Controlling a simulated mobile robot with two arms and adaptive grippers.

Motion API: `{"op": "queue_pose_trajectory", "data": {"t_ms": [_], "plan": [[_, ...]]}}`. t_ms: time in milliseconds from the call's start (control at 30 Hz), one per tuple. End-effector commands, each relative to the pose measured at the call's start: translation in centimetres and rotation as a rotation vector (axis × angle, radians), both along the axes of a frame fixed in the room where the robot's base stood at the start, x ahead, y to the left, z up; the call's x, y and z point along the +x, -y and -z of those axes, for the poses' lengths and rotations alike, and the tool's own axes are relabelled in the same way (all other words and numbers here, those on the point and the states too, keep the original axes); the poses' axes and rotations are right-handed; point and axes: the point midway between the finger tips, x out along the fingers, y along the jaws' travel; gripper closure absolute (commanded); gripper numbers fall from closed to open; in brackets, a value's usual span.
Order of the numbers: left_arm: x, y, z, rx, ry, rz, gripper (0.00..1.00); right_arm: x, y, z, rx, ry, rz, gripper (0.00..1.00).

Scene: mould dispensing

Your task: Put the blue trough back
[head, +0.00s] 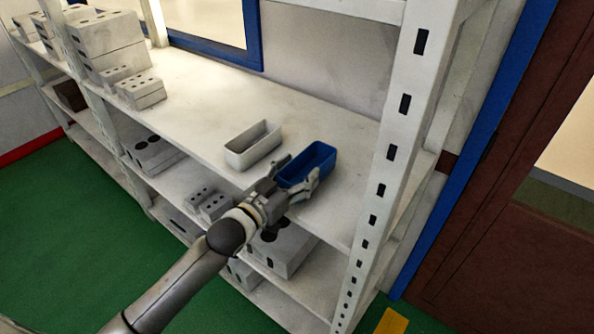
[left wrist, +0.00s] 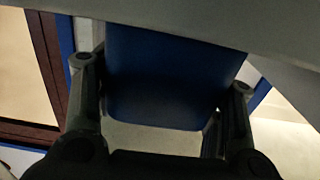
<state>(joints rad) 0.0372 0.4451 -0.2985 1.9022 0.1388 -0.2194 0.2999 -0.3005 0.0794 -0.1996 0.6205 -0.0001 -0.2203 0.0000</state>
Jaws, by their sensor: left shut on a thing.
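The blue trough (head: 309,164) is a small open box at the right end of the shelf top, beside a white trough (head: 253,145). My left gripper (head: 297,178) reaches in from the front and is shut on the blue trough, with a finger at each side. In the left wrist view the trough (left wrist: 170,75) fills the space between the two fingers (left wrist: 162,110). Whether the trough's base touches the shelf cannot be told. My right gripper is not in view.
The white shelf top (head: 210,115) has free room left of the white trough. A slotted upright post (head: 385,180) stands close to the right. Grey mould blocks (head: 140,90) stand at the left and others (head: 285,248) on the shelf below.

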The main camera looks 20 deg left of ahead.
Motion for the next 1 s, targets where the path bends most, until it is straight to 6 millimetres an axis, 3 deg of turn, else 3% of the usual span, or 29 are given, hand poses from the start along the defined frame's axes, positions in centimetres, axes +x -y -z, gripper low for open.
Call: {"op": "queue_pose_trajectory", "data": {"t_ms": [233, 267, 400, 800, 1000], "plan": [[0.0, 0.0, 0.4, 0.0, 0.0, 0.0, 0.64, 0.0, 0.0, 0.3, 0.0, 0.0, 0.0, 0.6], [0.0, 0.0, 0.3, 0.0, 0.0, 0.0, 0.34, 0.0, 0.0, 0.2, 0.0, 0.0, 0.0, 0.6], [0.0, 0.0, 0.3, 0.0, 0.0, 0.0, 0.16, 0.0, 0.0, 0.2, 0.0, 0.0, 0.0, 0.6], [0.0, 0.0, -0.2, 0.0, 0.001, 0.0, 0.16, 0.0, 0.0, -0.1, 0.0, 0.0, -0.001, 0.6], [-2.1, -0.8, 0.3, 0.001, -0.002, 0.0, 0.16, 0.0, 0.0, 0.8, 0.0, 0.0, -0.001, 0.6]]}}
